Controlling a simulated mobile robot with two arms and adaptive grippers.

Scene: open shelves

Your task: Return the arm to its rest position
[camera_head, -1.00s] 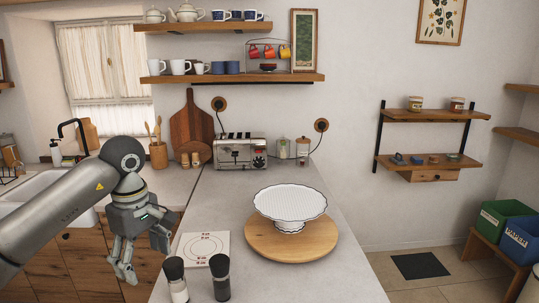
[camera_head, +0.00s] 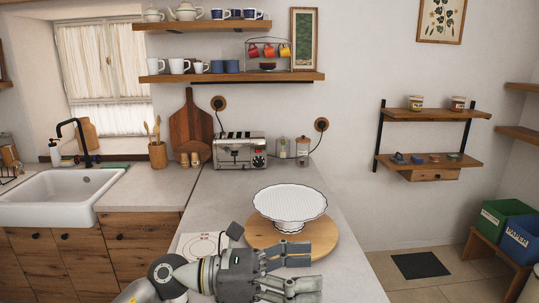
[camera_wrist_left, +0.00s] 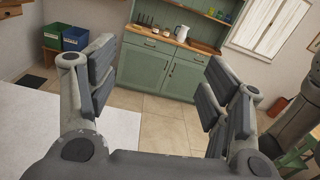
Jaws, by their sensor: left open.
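My left gripper (camera_head: 300,268) is at the bottom centre of the head view, with its arm coming in from the lower left. Its fingers point right, in front of the white cake stand and the round board, and are spread apart with nothing between them. The left wrist view shows the open fingers (camera_wrist_left: 160,95) with only floor and a distant cabinet beyond. Contact with the counter or board cannot be told. My right gripper is not in view.
A white cake stand (camera_head: 290,205) stands on a round wooden board (camera_head: 322,237) on the counter (camera_head: 215,200). A white printed square (camera_head: 192,246) is partly hidden by my arm. A toaster (camera_head: 240,150) stands behind. The wrist view shows a green cabinet (camera_wrist_left: 165,75) and open floor (camera_wrist_left: 165,118).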

